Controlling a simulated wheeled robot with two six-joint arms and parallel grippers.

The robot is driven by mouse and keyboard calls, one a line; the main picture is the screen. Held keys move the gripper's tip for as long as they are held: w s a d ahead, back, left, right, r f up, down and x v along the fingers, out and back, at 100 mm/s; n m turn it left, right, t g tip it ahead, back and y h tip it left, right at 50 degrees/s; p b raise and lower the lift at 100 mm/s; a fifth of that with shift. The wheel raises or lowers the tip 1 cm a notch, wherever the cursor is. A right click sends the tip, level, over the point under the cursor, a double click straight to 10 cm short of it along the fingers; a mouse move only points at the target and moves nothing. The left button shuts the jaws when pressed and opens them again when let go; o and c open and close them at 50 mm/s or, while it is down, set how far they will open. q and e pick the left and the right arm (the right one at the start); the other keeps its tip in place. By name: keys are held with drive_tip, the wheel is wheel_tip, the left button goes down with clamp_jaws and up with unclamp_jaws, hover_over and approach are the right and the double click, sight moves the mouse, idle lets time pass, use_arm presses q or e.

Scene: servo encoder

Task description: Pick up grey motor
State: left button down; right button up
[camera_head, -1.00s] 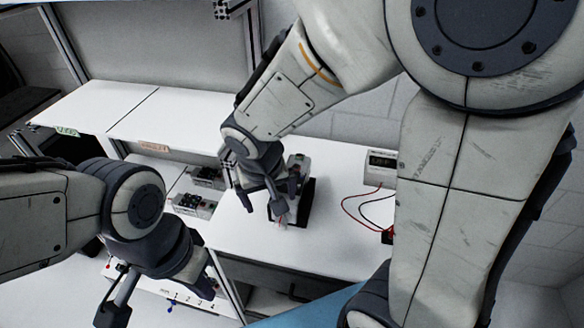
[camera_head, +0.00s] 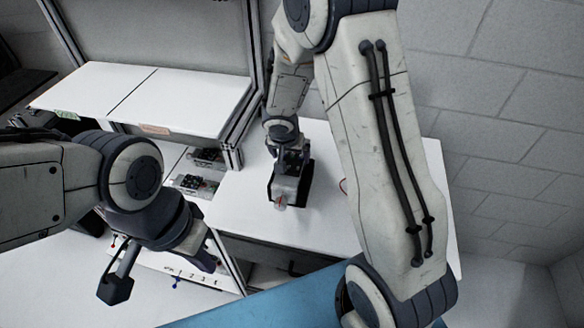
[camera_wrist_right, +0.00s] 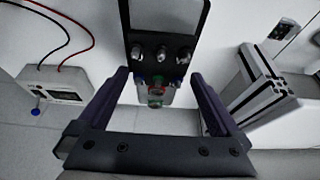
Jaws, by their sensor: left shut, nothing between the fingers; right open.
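A dark unit with a grey block, which seems to hold the grey motor (camera_head: 288,188), stands on the white table. A small red-tipped part sticks out at its near end. In the right wrist view the black unit (camera_wrist_right: 158,53) with its row of metal posts, and a grey part with red and green spots, show between and beyond the fingers. My right gripper (camera_wrist_right: 162,82) is open around empty space, and I see no contact. In the head view my right gripper is at the unit's far end, its fingers largely hidden. My left gripper (camera_head: 198,252) is shut and empty at lower left.
A meter box (camera_wrist_right: 52,95) with red and black leads stands at the left of the right wrist view. Small boards (camera_head: 195,185) lie left of the unit, near a metal profile post (camera_head: 235,150). White table (camera_head: 240,215) is clear in front of the unit.

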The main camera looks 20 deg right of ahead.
sight(291, 158)
drive_tip(key=shift+x, duration=1.85)
drive_tip(key=shift+s, duration=0.1)
clamp_jaws()
drive_tip(key=shift+r, duration=0.1)
drive_tip(key=shift+r, duration=0.1)
